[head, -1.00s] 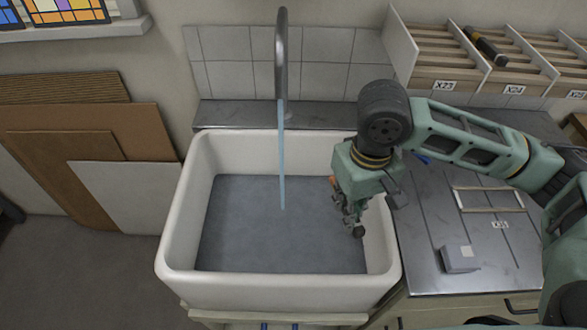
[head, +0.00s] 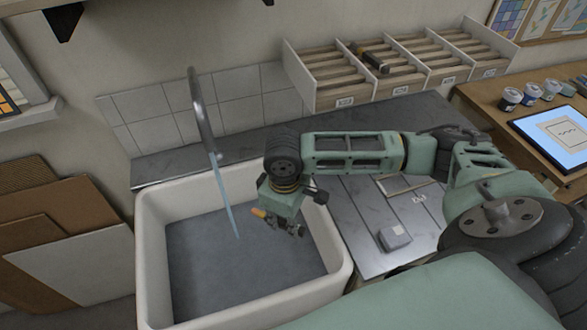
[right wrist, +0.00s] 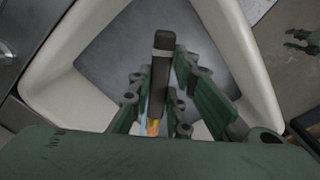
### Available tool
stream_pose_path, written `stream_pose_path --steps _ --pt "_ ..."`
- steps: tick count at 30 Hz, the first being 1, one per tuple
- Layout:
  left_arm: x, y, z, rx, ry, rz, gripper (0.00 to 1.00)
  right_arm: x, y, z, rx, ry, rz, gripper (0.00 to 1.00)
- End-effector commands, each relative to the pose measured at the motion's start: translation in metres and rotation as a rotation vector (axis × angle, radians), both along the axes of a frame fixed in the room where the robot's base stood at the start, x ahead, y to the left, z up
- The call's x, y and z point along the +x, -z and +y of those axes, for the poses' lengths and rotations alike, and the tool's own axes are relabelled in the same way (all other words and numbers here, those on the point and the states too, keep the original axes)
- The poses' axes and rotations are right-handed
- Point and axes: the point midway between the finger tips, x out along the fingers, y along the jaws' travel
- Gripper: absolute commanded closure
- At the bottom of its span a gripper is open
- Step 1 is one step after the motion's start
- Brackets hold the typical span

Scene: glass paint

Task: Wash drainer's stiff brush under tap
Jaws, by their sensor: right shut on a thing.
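The tap (head: 203,110) is a curved metal spout over the left part of the sink. A thin blue stream of water (head: 225,205) runs from it into the white sink (head: 150,260). My right gripper (head: 289,229) is over the right part of the sink, to the right of the stream. It is shut on the brush (right wrist: 160,68), a dark bar with a pale band and an orange end. In the head view only an orange tip (head: 258,212) shows, pointing towards the stream and apart from it. The bristles cannot be made out.
The metal drainer (head: 375,245) lies right of the sink, with a small grey block (head: 394,237) and a pale frame (head: 385,190) on it. A divided wooden rack (head: 335,95) stands behind. The sink's raised rim surrounds the gripper's area.

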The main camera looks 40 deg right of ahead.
Motion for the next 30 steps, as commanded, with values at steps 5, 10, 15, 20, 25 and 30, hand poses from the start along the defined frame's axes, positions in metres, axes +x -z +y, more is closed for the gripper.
stream_pose_path --steps 5,10,15,20,25,30 --pt "0.001 0.020 0.001 0.001 0.000 0.000 0.70 0.018 0.008 0.006 0.001 0.000 -0.003 1.00" --pt "0.001 0.035 0.000 0.000 0.000 0.000 0.70 0.034 0.011 0.011 0.001 0.001 -0.002 1.00" --pt "0.000 0.050 -0.003 -0.004 0.001 0.000 0.70 0.050 0.014 0.017 0.000 0.001 -0.002 1.00" --pt "0.000 0.065 -0.006 -0.007 0.004 0.001 0.70 0.065 0.018 0.022 0.001 0.001 -0.003 1.00" --pt "0.000 0.061 -0.007 -0.008 0.004 0.001 0.70 0.079 0.015 0.027 0.000 0.002 0.001 1.00" --pt "0.001 0.059 -0.007 -0.007 0.004 0.000 0.70 0.094 0.018 0.032 0.002 0.002 0.001 1.00"
